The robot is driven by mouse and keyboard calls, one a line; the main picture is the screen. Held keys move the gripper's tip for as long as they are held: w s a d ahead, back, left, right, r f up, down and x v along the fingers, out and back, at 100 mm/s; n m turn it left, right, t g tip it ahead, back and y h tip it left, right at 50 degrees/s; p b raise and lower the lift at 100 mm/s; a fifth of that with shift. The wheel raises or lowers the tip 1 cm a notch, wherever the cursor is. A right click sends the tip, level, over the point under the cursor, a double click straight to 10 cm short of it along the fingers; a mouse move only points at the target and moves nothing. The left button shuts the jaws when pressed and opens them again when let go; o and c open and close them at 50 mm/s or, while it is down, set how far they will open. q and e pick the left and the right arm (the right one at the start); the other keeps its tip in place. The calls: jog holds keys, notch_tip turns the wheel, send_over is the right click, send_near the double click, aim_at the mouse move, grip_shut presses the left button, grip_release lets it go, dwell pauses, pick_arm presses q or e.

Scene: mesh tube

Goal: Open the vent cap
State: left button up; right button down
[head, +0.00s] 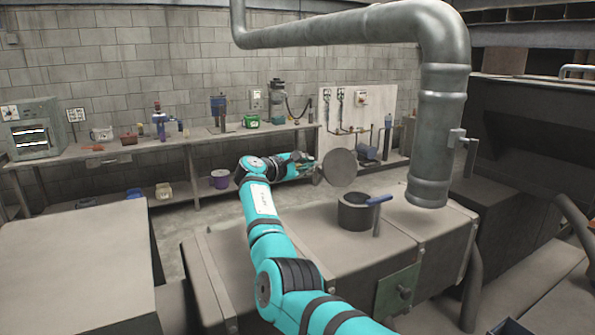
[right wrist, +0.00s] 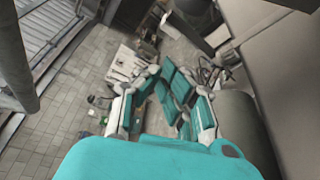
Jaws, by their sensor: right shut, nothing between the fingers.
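The vent cap (head: 340,167) is a round grey disc standing nearly upright at the back left of a short grey vent pipe (head: 356,213). The pipe's dark mouth shows uncovered, and a blue handle (head: 380,200) sits at its right side. My right gripper (head: 314,168) is at the left edge of the cap, fingers shut and empty; I cannot tell whether it touches the cap. In the right wrist view, its teal and grey fingers (right wrist: 168,76) come together with nothing between them. My left gripper is out of view.
The vent stands on a large grey metal box (head: 330,255). A thick grey duct (head: 442,130) with a lever hangs to its right. A cluttered workbench (head: 125,155) runs along the back wall. A bare grey surface (head: 75,260) lies at left.

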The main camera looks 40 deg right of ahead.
aim_at(336, 168)
jog(key=shift+s+d+r, duration=0.1)
jog(key=shift+s+r, duration=0.25)
jog(key=shift+s, duration=0.55)
jog(key=shift+s+d+r, duration=0.1)
jog(key=shift+s+r, duration=0.2)
jog(key=shift+s, duration=0.55)
